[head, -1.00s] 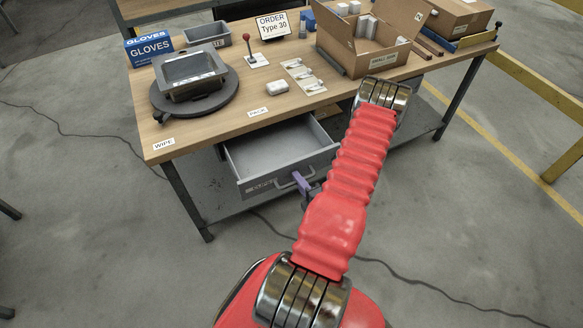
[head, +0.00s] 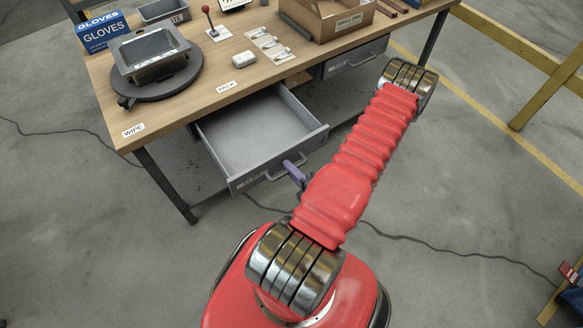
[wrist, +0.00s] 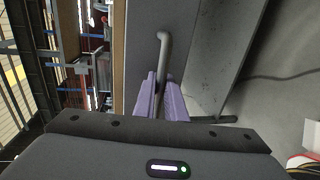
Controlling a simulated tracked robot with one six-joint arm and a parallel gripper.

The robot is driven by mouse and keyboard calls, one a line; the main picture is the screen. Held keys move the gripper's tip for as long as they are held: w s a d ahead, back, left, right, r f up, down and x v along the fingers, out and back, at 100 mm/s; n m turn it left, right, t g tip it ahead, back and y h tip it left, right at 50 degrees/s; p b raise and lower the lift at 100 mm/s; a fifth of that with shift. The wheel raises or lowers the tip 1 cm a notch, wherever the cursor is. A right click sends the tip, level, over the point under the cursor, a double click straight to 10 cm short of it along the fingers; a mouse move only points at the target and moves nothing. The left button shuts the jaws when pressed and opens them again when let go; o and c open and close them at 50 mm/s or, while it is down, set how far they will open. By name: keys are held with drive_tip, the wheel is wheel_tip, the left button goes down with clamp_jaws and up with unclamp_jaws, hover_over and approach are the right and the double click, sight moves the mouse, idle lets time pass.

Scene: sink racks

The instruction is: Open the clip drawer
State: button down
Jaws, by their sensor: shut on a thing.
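The clip drawer (head: 262,142) is a grey drawer under the wooden workbench, pulled out, and its inside looks empty in the head view. Its front carries a label too small to read and a bar handle (head: 282,172). My gripper (head: 297,172) has purple fingers at the right part of this handle, partly hidden by my red arm. In the wrist view my gripper (wrist: 161,98) is shut on the grey handle (wrist: 164,50), with a finger on each side of the bar. The drawer front (wrist: 140,42) stands just beyond the fingers.
On the workbench (head: 215,85) are a turntable (head: 160,82) with a grey tray, a blue gloves box (head: 103,32), a red-knobbed lever (head: 210,20) and a cardboard box (head: 330,14). A second drawer (head: 355,58) is closed at the right. A cable crosses the open floor.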

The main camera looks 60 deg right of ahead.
drive_tip(key=c, duration=2.2)
unclamp_jaws()
drive_tip(key=shift+f, duration=0.2)
drive_tip(key=shift+o, duration=0.5)
drive_tip(key=shift+r, duration=0.1)
drive_tip(key=shift+s, duration=0.1)
drive_tip(key=v, duration=1.3)
drive_tip(key=shift+s+a, duration=0.2)
drive_tip(key=shift+s, duration=0.05)
